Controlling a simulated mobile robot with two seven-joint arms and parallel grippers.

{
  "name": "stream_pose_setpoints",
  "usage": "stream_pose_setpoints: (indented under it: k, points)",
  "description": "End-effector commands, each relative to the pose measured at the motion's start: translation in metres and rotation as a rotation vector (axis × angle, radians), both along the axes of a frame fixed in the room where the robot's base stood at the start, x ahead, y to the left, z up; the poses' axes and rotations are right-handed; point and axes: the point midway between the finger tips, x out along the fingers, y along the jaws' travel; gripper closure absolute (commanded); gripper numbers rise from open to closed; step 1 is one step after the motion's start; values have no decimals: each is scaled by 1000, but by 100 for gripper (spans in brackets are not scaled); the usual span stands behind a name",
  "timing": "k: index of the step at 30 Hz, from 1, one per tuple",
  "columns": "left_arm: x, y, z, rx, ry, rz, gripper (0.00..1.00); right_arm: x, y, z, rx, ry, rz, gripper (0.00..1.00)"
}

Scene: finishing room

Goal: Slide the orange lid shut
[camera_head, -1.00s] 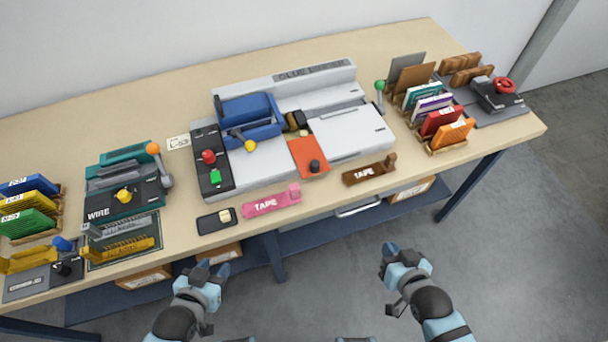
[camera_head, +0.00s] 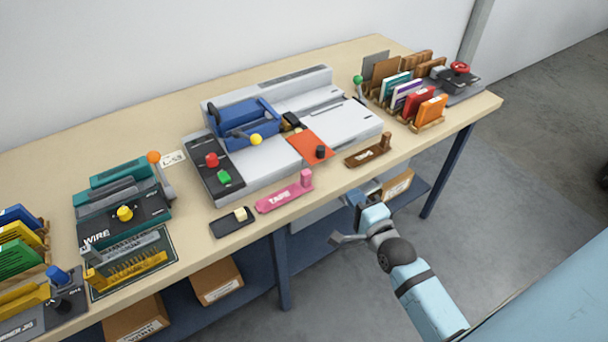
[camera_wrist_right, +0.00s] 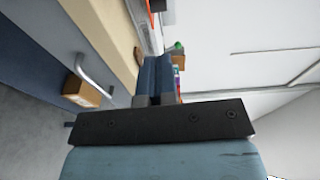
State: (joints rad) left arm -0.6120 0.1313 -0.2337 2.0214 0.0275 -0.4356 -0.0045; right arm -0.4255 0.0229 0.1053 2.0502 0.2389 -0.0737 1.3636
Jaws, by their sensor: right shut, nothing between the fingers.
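The orange lid (camera_head: 310,147) is a flat plate with a black knob (camera_head: 320,152) at its front right corner. It lies on the front middle of the grey gluing machine (camera_head: 270,176), with pale grey surfaces to either side. My right gripper (camera_head: 357,197) is in front of the bench's front edge, below and to the right of the lid, apart from it. In the right wrist view its fingers (camera_wrist_right: 156,78) lie together with nothing between them. My left gripper is out of view.
A pink tape holder (camera_head: 284,194) and a brown one (camera_head: 366,152) stand along the front edge near the lid. A blue clamp (camera_head: 245,120) with a yellow knob is left of the lid. A drawer handle (camera_wrist_right: 92,75) juts out below the benchtop.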

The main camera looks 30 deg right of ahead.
Motion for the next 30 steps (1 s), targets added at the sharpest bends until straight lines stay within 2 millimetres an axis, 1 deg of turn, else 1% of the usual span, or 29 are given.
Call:
stream_pose_setpoints:
  k: [5,8,14,18,21,25,30]
  points:
    - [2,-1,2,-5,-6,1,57,6,-4,2,35,-17,-10,100]
    - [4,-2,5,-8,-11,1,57,18,-5,3,34,-19,-9,100]
    - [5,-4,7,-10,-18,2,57,58,-8,3,32,-18,-9,100]
    - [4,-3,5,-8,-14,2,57,89,-10,3,32,-18,-8,100]
    - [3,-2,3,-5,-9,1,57,107,-12,2,32,-16,-8,100]
    - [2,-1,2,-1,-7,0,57,126,-13,2,32,-16,-8,100]
    - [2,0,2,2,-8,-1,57,139,-14,2,32,-15,-8,100]
